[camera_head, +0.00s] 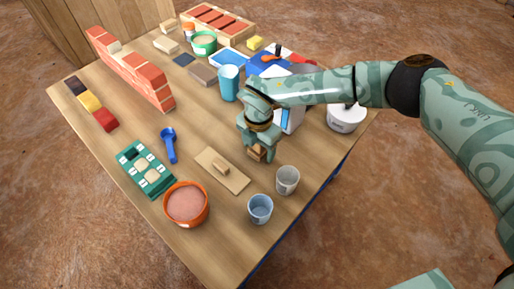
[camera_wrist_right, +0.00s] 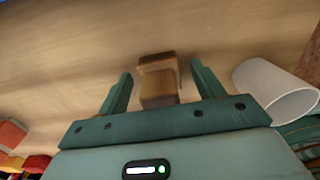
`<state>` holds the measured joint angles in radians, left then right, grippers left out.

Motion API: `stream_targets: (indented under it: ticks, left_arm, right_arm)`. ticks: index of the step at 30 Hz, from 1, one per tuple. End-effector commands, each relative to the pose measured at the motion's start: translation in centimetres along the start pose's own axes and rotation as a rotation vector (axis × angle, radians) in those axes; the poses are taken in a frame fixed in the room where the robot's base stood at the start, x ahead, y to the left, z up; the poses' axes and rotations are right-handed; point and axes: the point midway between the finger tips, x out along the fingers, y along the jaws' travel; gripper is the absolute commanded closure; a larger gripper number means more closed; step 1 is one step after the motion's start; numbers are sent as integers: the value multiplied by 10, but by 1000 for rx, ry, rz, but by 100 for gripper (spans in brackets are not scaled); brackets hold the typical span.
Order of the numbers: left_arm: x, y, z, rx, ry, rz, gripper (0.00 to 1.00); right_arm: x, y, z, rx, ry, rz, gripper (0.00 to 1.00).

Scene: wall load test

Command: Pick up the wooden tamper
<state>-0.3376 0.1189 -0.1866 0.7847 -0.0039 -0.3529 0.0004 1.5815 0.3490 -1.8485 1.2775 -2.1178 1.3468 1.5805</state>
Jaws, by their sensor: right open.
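The wooden tamper (camera_head: 257,154) is a small brown wooden block on the table, partly hidden under my right gripper (camera_head: 258,149). In the right wrist view the tamper (camera_wrist_right: 158,88) lies between the two fingers of the right gripper (camera_wrist_right: 161,70). The fingers are apart, with a gap on each side of the wood, so the gripper is open around it and not clamped. My left gripper is not in view.
A grey cup (camera_head: 287,180) and a blue-grey cup (camera_head: 260,208) stand close by. A wooden float (camera_head: 222,170) lies to the left. An orange bucket (camera_head: 186,203), a blue scoop (camera_head: 168,145) and a brick wall (camera_head: 130,68) are farther left. A blue cup (camera_head: 229,83) stands behind.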

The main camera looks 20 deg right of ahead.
Motion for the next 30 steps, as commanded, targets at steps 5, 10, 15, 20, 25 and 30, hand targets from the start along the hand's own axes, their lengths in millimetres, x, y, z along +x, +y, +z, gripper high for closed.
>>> stream_targets:
  ticks: [5,10,15,20,25,30]
  left_arm:
    - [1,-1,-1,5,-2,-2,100]
    - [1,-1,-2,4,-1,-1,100]
    - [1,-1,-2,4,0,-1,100]
    - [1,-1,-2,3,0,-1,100]
    - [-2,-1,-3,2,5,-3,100]
    - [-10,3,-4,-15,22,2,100]
  right_arm:
    - [3,1,0,0,-1,3,33]
    - [2,1,0,0,-1,3,52]
    - [2,0,0,0,-1,2,81]
    - [2,1,0,0,-1,3,81]
    - [-4,1,0,0,-2,4,81]
    - [-28,1,0,-1,-4,7,81]
